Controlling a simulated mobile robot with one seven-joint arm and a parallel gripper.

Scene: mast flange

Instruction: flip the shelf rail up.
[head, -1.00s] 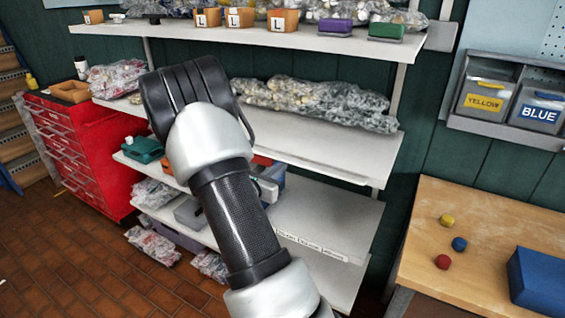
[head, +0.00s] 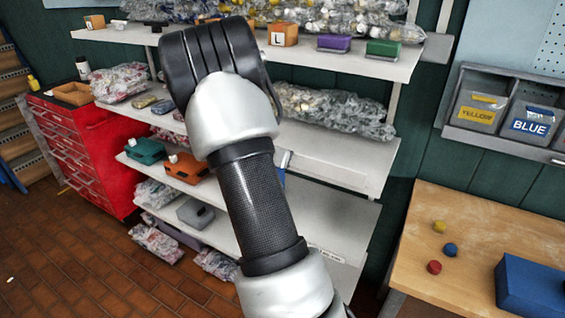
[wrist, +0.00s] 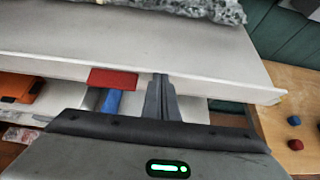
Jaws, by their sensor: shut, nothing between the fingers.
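The shelf rail (wrist: 55,66) looks like a pale strip along the front edge of the middle shelf (wrist: 140,35). It runs across the wrist view, and I cannot tell its exact tilt. My gripper (wrist: 160,80) is shut and empty, with its dark fingertips at the rail's lower edge. Whether they touch it is unclear. A red piece (wrist: 113,78) lies just left of the fingertips, with a blue piece (wrist: 111,101) below it. In the head view my arm hides the fingers and part of the middle shelf (head: 335,150).
Bagged goods (head: 335,115) lie on the middle shelf. An orange case (head: 187,168) and a teal case (head: 145,150) sit on the shelf below. A red drawer cabinet (head: 85,150) stands left.

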